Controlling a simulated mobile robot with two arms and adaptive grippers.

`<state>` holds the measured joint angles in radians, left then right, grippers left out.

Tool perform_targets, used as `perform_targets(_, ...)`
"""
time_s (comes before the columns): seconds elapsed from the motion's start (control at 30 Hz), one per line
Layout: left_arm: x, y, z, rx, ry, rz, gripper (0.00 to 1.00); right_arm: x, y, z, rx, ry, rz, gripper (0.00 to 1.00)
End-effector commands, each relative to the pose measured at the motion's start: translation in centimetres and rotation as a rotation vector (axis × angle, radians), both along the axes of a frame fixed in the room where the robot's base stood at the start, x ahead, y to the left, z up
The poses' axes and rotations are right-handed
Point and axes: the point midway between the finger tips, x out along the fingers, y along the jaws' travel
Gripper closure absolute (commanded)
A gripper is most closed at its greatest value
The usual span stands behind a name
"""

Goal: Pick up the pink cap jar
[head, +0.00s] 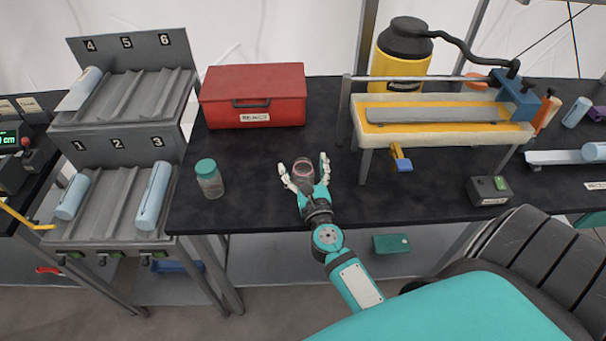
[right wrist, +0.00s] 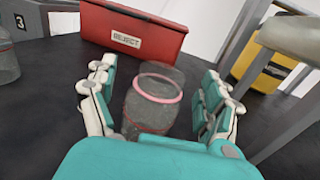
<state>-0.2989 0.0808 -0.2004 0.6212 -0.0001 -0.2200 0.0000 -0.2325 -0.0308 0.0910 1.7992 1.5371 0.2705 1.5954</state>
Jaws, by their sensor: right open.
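The pink cap jar (head: 302,172) is a clear jar with a pink ring at its top, upright on the black table. In the right wrist view the jar (right wrist: 153,100) stands between the two open fingers, with a gap at each side; its lower part is hidden by my gripper's palm. My right gripper (head: 304,166) is open around the jar and reaches it from the front. In the right wrist view the gripper (right wrist: 158,95) shows white and teal fingers apart. My left gripper is not in view.
A teal-capped jar (head: 208,178) stands to the left on the black table (head: 245,210). A red REJECT box (head: 253,97) stands behind. A yellow and white tray stand (head: 440,122) is to the right, its leg near my right gripper. A grey numbered rack (head: 120,150) stands at the left.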

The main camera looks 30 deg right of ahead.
Motion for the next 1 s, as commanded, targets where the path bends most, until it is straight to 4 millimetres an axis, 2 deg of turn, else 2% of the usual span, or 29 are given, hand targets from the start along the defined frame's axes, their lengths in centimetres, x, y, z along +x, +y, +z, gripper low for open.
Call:
perform_targets(0.23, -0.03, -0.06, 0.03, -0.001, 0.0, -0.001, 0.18, 0.19, -0.07, -0.09, 0.001, 0.001, 0.0, 0.17)
perform_targets(0.73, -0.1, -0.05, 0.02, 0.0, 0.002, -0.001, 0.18, 0.17, -0.04, -0.08, 0.001, 0.001, 0.0, 0.81)
perform_targets(0.77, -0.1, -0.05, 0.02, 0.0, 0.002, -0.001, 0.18, 0.17, -0.04, -0.08, 0.001, 0.001, 0.0, 0.83)
perform_targets(1.0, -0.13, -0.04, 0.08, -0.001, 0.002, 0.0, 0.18, 0.17, -0.04, 0.02, 0.001, 0.001, 0.0, 0.84)
